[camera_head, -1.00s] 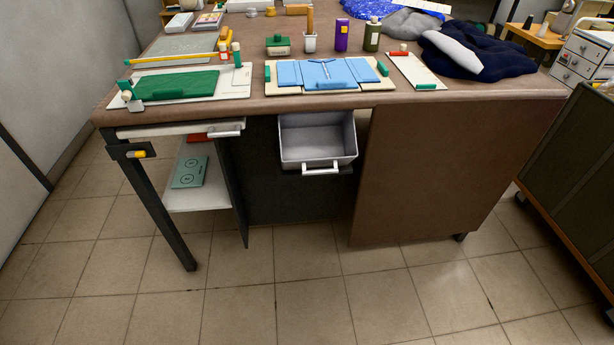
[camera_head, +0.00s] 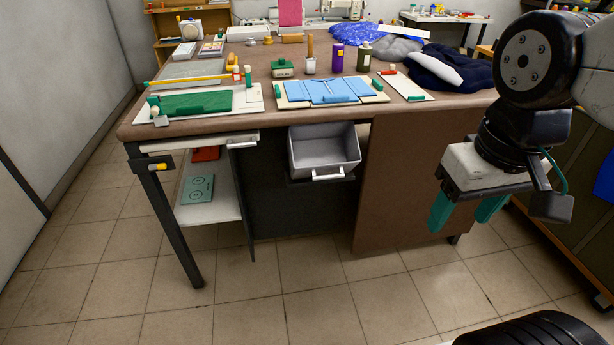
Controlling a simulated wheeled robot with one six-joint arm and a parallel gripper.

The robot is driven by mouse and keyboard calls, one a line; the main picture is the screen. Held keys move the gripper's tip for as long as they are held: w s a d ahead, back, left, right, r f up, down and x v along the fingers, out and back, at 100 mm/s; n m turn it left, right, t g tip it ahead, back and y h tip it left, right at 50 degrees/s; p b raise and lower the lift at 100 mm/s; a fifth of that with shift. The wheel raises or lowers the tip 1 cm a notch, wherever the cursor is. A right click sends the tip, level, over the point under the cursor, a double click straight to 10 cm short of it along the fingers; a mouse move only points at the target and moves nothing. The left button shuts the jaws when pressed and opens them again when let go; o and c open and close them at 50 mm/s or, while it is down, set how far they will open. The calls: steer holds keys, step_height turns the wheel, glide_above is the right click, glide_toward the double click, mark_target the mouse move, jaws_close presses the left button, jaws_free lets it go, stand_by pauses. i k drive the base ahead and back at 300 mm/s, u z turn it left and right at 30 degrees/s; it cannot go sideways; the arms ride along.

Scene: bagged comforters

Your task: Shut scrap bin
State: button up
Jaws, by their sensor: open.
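The scrap bin (camera_head: 325,150) is a grey open-topped box under the front edge of the worktable. It sticks out of its opening, tilted forward, and its empty inside shows. A white bar handle (camera_head: 328,175) runs along its lower front. My gripper (camera_head: 462,213) is at the right of the view, in front of the table's brown side panel. Its green fingers point down and stand apart with nothing between them. It is well to the right of the bin and apart from it.
The brown worktable (camera_head: 220,122) carries a folded blue cloth (camera_head: 325,91), a green mat, bottles and dark fabric (camera_head: 450,70). A white shelf (camera_head: 212,206) and a slim drawer (camera_head: 200,144) are left of the bin. The tiled floor (camera_head: 250,300) in front is clear.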

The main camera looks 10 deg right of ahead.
mark_target(319, 152)
steer(key=u, duration=0.15)
steer(key=k, duration=0.45)
steer(key=u, duration=1.55)
steer(key=i, duration=0.75)
steer(key=z, duration=0.6)
steer(key=i, duration=0.55)
steer(key=z, duration=0.65)
